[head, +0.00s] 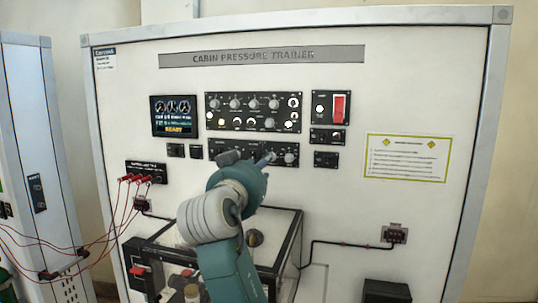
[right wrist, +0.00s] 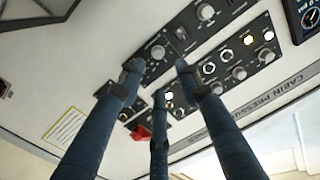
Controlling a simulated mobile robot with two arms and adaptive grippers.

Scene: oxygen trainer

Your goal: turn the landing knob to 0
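The lower control panel (head: 279,147) is a black strip with several grey knobs, partly hidden behind my right gripper (head: 258,163) in the head view. Its right-end knob (head: 289,157) shows in the right wrist view as a round knob (right wrist: 158,52) near the fingertips. Another knob (right wrist: 206,12) is farther along the strip. The labels are too small to read, so I cannot tell which knob is the landing knob. The three dark blue fingers of my right gripper (right wrist: 160,83) are spread apart and hold nothing; contact with the panel cannot be told. My left gripper is not in view.
The upper knob panel (head: 253,112) sits just above, with a red guarded switch (head: 339,108) to its right. A dark-framed box (head: 283,232) juts out below. Red cables (head: 110,225) hang at left. The right side of the board is mostly clear.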

